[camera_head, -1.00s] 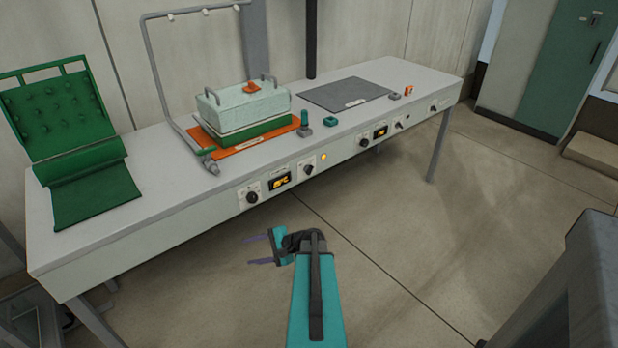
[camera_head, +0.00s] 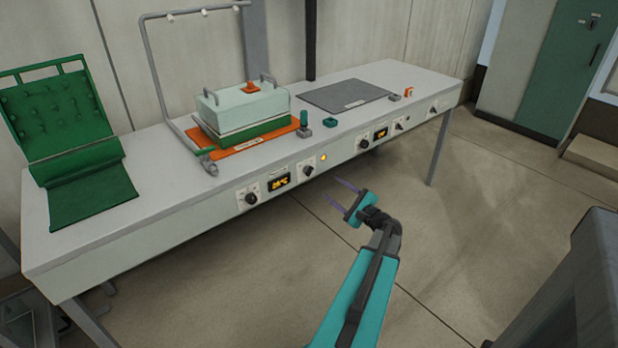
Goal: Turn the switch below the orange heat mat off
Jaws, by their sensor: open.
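The orange heat mat (camera_head: 228,153) lies on the bench under a green tray with a pale lidded box. On the bench's front panel below it are a dark knob (camera_head: 251,198), a lit amber display (camera_head: 279,182) and a second dark knob switch (camera_head: 308,170) to the right of the display. An amber lamp (camera_head: 323,157) glows beside that second knob. The marks on the knobs are too small to read. My gripper (camera_head: 339,193) is open and empty in front of the panel, right of and below the second knob, apart from it.
A grey mat (camera_head: 346,96) lies further right on the bench (camera_head: 160,200), with its own knob (camera_head: 365,144) and display (camera_head: 380,133) on the panel. A green padded thing (camera_head: 75,150) stands at the left. The floor in front is clear.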

